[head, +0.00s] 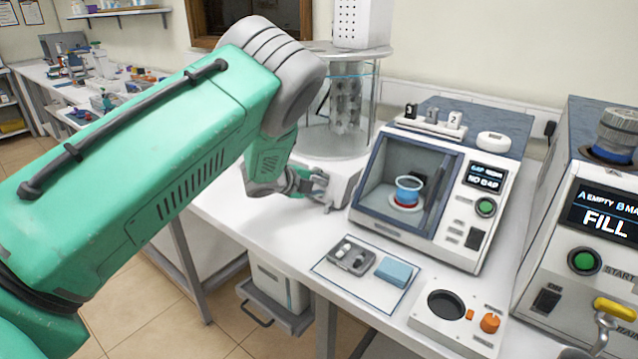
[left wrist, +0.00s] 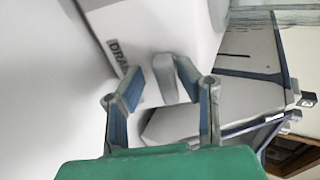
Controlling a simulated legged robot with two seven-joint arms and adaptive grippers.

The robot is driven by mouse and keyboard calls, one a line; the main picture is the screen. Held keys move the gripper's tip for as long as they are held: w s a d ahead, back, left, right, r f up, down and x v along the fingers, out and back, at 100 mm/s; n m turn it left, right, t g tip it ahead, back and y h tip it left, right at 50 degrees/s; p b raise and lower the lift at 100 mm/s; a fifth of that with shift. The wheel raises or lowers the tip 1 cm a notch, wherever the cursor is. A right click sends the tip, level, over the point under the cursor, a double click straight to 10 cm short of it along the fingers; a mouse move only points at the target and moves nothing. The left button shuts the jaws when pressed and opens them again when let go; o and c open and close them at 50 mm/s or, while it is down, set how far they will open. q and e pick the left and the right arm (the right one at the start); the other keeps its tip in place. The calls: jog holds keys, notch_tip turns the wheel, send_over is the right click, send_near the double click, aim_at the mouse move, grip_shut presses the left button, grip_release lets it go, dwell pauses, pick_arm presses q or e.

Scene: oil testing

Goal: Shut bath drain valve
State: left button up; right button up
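The bath (head: 342,125) is a clear glass cylinder with a white base, at the back middle of the bench in the head view. My left gripper (left wrist: 158,78) is open, with one fingertip on each side of the lever. I cannot tell whether either finger touches it. In the head view my left gripper (head: 318,188) is at the bath's base, and the lever is not clearly visible there. My right gripper is not in view.
Right of the bath stands a tester (head: 415,190) with a blue cup (head: 409,188) inside. A machine reading "FILL" (head: 600,220) is at the far right. A mat (head: 328,266) with small items and a panel with an orange knob (head: 489,323) lie in front.

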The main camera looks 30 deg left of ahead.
pick_arm(q)
jog(key=shift+s+d+r, duration=0.1)
jog(key=shift+s+r, duration=0.05)
jog(key=shift+r, duration=0.2)
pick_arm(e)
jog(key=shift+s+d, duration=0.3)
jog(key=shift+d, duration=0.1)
pick_arm(q)
jog(key=v, duration=1.1)
jog(key=shift+s+r, duration=0.2)
jog(key=shift+s, duration=0.2)
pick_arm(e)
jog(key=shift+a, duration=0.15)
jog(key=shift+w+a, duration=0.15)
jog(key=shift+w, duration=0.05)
